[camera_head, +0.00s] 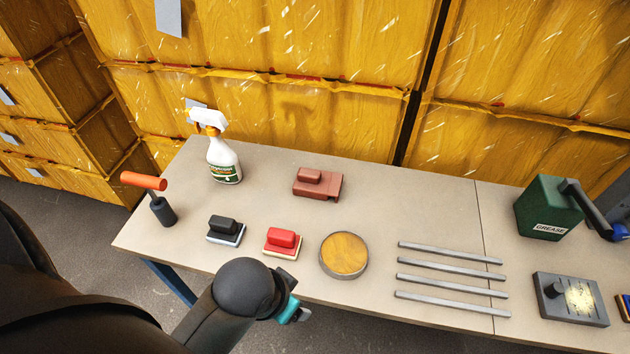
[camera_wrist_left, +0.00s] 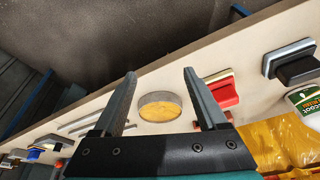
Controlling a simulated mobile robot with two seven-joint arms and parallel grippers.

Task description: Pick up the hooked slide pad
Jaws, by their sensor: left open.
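A brownish-red stepped block (camera_head: 317,183), which looks like the hooked slide pad, lies at the back middle of the table in the head view. My left gripper (camera_head: 300,313) is at the table's front edge, well in front of that block and apart from it. Its forearm and wrist hide most of it there. In the left wrist view my left gripper (camera_wrist_left: 160,75) is open, with two dark fingers spread and nothing between the tips. A sliver of brownish red shows beside the right-hand finger. My right gripper is not in view.
A black-handled pad (camera_head: 225,230), a red-handled pad (camera_head: 282,242), a round tin (camera_head: 344,255) and several metal bars (camera_head: 450,252) line the table's front. A spray bottle (camera_head: 222,155), an orange-handled roller (camera_head: 160,205) and a green grease can (camera_head: 548,207) stand upright.

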